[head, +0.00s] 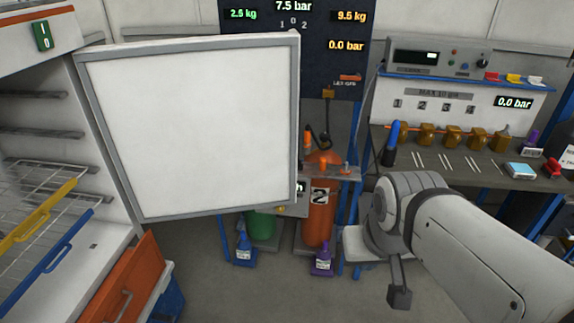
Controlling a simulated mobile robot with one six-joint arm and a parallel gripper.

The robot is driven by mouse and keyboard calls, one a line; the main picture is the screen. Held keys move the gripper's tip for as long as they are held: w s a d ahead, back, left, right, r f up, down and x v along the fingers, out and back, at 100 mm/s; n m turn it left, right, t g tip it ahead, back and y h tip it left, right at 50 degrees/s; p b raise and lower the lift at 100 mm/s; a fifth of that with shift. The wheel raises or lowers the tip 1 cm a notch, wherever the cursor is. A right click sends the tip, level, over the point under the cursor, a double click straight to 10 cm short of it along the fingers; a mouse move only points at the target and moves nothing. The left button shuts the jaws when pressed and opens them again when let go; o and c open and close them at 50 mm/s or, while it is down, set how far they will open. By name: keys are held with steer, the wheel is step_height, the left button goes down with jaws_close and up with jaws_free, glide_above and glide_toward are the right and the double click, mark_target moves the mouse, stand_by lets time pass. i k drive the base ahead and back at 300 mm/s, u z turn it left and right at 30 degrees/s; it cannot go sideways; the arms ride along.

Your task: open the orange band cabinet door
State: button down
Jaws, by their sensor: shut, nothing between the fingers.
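The cabinet (105,190) with an orange band (35,18) along its top stands at the left. Its white, grey-framed door (195,125) stands swung out to the right, so the inside shows. Inside are side rails, a wire basket with a yellow handle (40,212) and a lower one with a blue handle (50,265). My gripper (399,297) is at the lower middle right, pointing down. It is shut and empty, to the right of the door and apart from it.
A workbench (470,180) stands at right. Floor at lower middle is clear.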

mark_target(196, 127)
steer(key=k, duration=1.1)
steer(key=z, duration=0.6)
steer(key=i, duration=1.4)
steer(key=u, duration=0.4)
